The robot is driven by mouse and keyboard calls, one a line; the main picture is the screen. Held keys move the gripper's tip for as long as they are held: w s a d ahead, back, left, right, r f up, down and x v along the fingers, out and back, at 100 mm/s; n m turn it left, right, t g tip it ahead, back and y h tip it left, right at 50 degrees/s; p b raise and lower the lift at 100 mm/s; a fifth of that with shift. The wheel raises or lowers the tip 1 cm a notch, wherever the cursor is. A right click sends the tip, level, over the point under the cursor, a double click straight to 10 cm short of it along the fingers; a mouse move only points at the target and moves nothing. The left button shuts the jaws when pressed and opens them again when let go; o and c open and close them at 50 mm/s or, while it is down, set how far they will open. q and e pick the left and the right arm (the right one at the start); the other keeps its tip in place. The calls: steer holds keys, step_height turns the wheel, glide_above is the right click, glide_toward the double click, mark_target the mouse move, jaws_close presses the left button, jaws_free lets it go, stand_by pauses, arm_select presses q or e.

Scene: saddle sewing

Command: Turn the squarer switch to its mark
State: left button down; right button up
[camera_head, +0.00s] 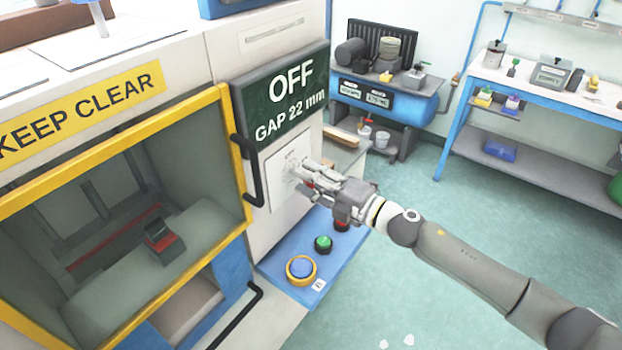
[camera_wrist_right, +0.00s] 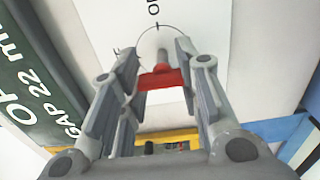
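The squarer switch (camera_wrist_right: 163,78) shows in the right wrist view as a red handle with a grey stem, in front of a white plate with a marked arc around it. My right gripper (camera_head: 303,172) is at the white switch plate (camera_head: 281,194) on the machine front, and its fingers hide most of the switch in the head view. In the right wrist view the fingers (camera_wrist_right: 158,60) lie one on each side of the red handle, which fills the gap between them. The switch's exact angle to its mark is hard to read. My left gripper is not in view.
A dark sign (camera_head: 285,95) above the switch reads OFF, GAP 22 mm. A black door handle (camera_head: 247,170) stands to the left. Below are a green button (camera_head: 323,242) and a blue button (camera_head: 301,269) on a blue shelf. Open floor lies to the right.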

steer(key=o, duration=0.5)
steer(key=shift+f, duration=0.45)
steer(key=shift+c, duration=0.2)
steer(key=shift+o, duration=0.6)
steer(key=shift+r, duration=0.25)
steer(key=v, duration=1.2)
steer(key=shift+f, duration=0.1)
